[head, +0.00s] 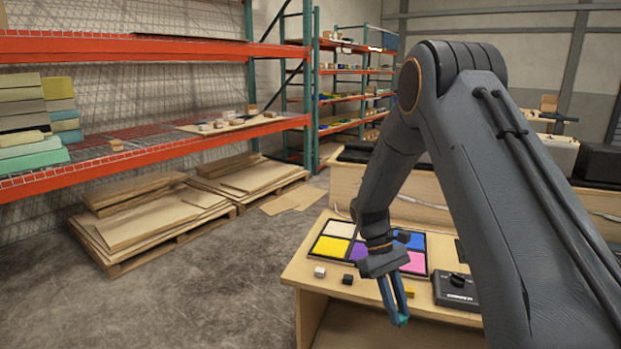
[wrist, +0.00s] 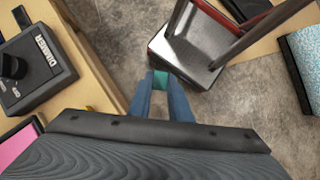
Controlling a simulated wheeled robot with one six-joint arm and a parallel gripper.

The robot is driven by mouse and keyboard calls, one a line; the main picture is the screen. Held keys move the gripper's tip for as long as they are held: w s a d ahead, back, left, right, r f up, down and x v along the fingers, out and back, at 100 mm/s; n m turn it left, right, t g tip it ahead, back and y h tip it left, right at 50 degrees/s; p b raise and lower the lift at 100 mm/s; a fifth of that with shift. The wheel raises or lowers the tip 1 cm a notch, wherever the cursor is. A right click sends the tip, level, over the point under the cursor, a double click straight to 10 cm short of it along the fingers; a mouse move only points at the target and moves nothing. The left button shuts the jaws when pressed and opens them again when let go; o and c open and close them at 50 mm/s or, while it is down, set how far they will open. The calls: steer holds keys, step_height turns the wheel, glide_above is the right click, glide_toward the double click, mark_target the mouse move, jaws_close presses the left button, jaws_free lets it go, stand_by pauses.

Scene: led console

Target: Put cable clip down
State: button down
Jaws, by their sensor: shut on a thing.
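My gripper (head: 396,303) points down near the front edge of the wooden table (head: 300,267). Its blue fingers are shut on a small teal cable clip (head: 403,321). The clip is held in the air, apart from the tabletop.
Coloured pads, including a yellow one (head: 330,247), lie on the table. A white block (head: 320,271), a black block (head: 348,279), a yellow block (head: 409,292) and a black knob box (head: 456,290) sit near its front.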

steer(key=s+a+f+m+y, duration=0.2)
steer(key=s+f+m+y, duration=0.1)
steer(key=f, duration=0.6)
steer(key=s+m, duration=0.1)
steer(key=m, duration=0.1)
steer(key=shift+m+g, duration=0.4)
